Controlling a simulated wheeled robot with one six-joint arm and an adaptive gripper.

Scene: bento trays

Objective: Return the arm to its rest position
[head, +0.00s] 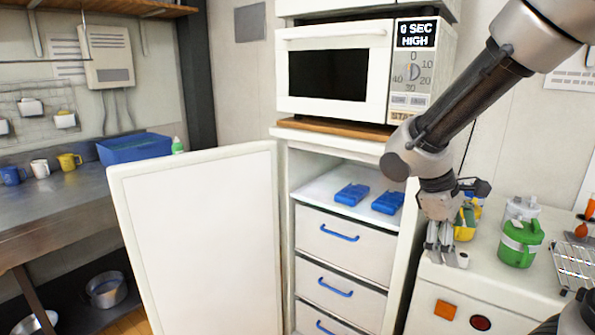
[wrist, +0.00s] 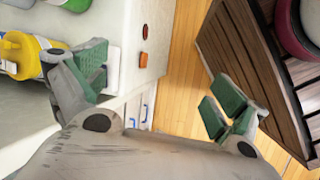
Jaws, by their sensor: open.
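My gripper (head: 446,256) hangs at the end of my arm, on the right in the head view, pointing down at the front left part of the white counter (head: 432,279). In the wrist view my gripper (wrist: 158,90) shows two green-padded fingers spread wide with nothing between them. Two blue trays (head: 351,194) (head: 387,202) lie on the shelf inside the open white cabinet, left of my gripper and apart from it.
The cabinet door (head: 200,235) stands open to the left. A white microwave (head: 335,68) sits above the cabinet.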

